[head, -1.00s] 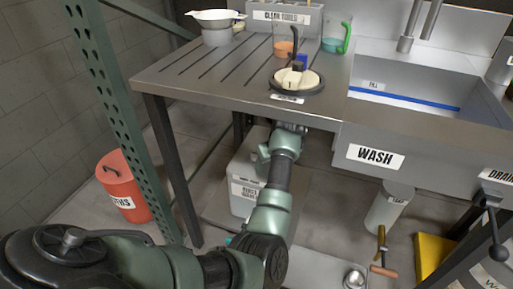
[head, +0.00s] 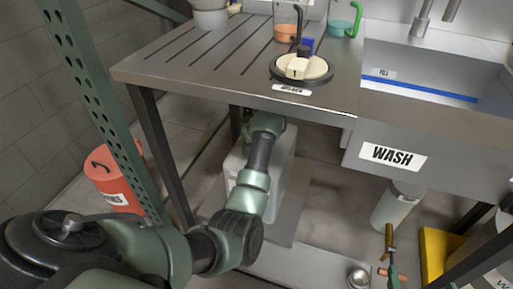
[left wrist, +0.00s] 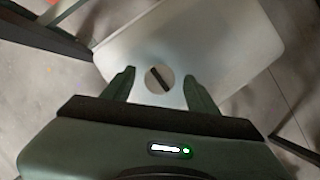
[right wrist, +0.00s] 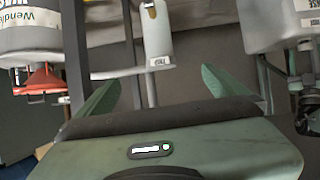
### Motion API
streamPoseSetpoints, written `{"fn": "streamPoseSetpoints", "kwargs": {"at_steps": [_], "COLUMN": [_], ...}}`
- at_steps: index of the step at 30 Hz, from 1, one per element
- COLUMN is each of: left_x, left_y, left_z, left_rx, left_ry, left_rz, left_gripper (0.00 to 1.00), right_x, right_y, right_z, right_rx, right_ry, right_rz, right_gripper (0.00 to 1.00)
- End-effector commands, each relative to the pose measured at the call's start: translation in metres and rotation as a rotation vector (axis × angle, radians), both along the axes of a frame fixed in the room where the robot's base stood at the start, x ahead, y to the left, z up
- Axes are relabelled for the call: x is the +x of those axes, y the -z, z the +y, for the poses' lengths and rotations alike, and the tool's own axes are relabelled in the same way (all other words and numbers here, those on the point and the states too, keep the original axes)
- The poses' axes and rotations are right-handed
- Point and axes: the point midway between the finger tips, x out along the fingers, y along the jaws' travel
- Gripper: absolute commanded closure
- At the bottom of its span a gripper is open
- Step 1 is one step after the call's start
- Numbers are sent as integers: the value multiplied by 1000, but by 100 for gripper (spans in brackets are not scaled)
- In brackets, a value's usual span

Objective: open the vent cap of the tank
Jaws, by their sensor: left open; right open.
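The white tank (head: 290,178) stands on the floor under the steel counter, partly hidden by my left arm. In the left wrist view its pale top (left wrist: 220,50) carries a round grey vent cap (left wrist: 150,70) with a dark bar across it. My left gripper (left wrist: 158,84) is open, with its fingers apart on either side of the cap in the picture. Whether they touch it I cannot tell. In the head view the left gripper is hidden under the counter. My right gripper (right wrist: 158,88) is open and empty; a green part of it seems to show low right in the head view.
The counter (head: 180,62) overhangs the tank, with a dark leg (head: 160,150) to its left. A red bin (head: 115,180) stands left.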

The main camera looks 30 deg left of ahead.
Motion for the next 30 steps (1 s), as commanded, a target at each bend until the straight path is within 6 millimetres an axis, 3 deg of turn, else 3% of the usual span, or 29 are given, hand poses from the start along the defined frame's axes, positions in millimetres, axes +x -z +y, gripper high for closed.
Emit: {"fn": "streamPoseSetpoints", "kwargs": {"at_steps": [14,20,30], "left_x": [-1,-1,0], "left_y": [3,3,3], "left_z": [1,1,0], "left_rx": [0,0,-2], "left_ry": [0,0,-40], "left_rz": [0,0,0], "left_gripper": [41,97,100], "right_x": [8,8,7], "right_y": [-13,-12,-11], "right_z": [4,4,4], "right_rx": [17,16,14], "right_ry": [-5,-5,-4], "right_rz": [-70,-69,-59], "right_gripper": [0,0,0]}}
